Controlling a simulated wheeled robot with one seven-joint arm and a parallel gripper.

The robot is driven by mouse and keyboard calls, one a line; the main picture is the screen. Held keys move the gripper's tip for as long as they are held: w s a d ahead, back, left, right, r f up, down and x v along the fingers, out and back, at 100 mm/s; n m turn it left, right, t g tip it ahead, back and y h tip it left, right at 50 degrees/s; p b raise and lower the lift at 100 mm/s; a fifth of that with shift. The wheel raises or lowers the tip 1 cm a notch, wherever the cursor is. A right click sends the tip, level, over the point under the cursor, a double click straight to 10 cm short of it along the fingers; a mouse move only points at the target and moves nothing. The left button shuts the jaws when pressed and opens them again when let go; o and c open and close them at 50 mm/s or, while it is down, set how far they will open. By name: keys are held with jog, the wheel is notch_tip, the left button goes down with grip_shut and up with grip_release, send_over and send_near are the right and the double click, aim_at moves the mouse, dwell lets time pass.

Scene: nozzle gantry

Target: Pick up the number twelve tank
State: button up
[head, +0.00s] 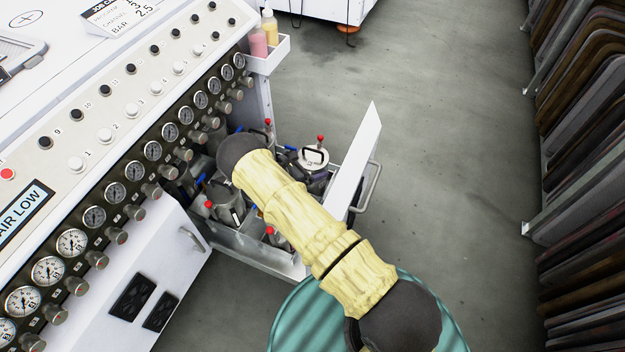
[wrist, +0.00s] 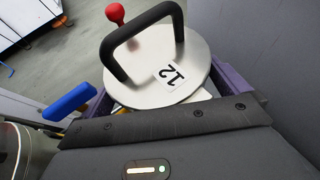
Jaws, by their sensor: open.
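The number twelve tank (wrist: 155,65) fills the upper middle of the wrist view. It has a round pale metal lid with a "12" label, a black arched handle and a red knob behind it. My gripper (wrist: 170,95) is open, its purple jaws showing at the left and right of the lid; I see no grip on the handle. A white-lidded tank with a black handle (head: 314,156), in the drawer in the head view, appears to be the same one; its number is unreadable there. My arm hides part of the drawer, and the gripper is mostly hidden there.
Other metal tanks (head: 228,203) with red knobs crowd the open drawer, whose white front panel (head: 356,163) stands close on the right. A blue lever (wrist: 70,102) is left of the jaws. The gauge panel (head: 115,193) is at left. Grey floor (head: 440,130) is clear.

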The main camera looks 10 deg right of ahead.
dwell(0.4)
jog(key=c, duration=1.8)
jog(key=shift+w+r, duration=0.1)
jog(key=shift+r, duration=0.1)
jog(key=shift+c, duration=0.9)
jog(key=shift+r, duration=0.1)
jog(key=shift+r+p, duration=1.7)
jog(key=shift+r, duration=1.75)
jog(key=w+d, duration=0.4)
jog(key=w, duration=0.3)
jog(key=w+d, duration=0.5)
jog(key=w, duration=0.3)
jog(key=shift+w+b, duration=0.3)
jog(key=shift+b, duration=0.1)
